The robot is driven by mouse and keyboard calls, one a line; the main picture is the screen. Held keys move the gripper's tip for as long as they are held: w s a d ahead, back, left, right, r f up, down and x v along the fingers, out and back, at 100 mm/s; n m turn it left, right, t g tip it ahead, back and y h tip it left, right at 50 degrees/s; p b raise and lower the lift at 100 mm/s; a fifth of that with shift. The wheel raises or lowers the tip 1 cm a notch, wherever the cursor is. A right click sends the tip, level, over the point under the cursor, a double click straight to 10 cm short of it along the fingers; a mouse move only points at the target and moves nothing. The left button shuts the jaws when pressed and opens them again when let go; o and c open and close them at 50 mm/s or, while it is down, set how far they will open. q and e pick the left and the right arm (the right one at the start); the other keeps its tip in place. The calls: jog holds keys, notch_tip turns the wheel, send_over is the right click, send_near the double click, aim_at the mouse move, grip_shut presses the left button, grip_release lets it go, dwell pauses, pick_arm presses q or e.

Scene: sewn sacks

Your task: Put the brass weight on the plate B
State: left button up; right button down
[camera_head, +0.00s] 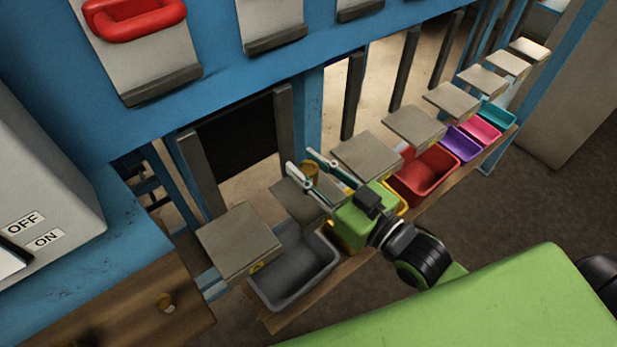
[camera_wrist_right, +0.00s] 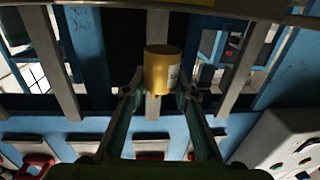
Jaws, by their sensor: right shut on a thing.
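My right gripper (camera_head: 306,168) is shut on the brass weight (camera_head: 310,173), a small gold cylinder. In the right wrist view the brass weight (camera_wrist_right: 161,70) sits upright between the two fingertips (camera_wrist_right: 161,92). In the head view it appears over the far edge of the second grey plate (camera_head: 298,197) from the near end, partly covered by the fingers. I cannot tell its height above that plate. The near plate (camera_head: 238,242) has a small yellow mark on its front edge. No letter is readable, so I cannot tell which plate is B. My left gripper is not in view.
More grey plates (camera_head: 366,156) run in a row toward the far right. Below them stand grey (camera_head: 293,282), yellow, red (camera_head: 424,176), purple, pink and teal bins on a wooden shelf. Blue frame posts stand behind. A grey box (camera_head: 42,180) is at left.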

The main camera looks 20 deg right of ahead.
aim_at(316, 185)
notch_tip(316, 185, down, 3)
jog(key=shift+w, duration=0.15)
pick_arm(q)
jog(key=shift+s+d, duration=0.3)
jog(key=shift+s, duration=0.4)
pick_arm(e)
jog(key=shift+f, duration=0.1)
jog(key=shift+f, duration=0.2)
jog(key=c, duration=1.6)
grip_release()
jog(key=shift+c, duration=0.2)
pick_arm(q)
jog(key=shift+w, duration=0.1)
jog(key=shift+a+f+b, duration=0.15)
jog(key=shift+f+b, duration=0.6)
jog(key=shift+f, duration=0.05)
pick_arm(e)
jog(key=v, duration=1.2)
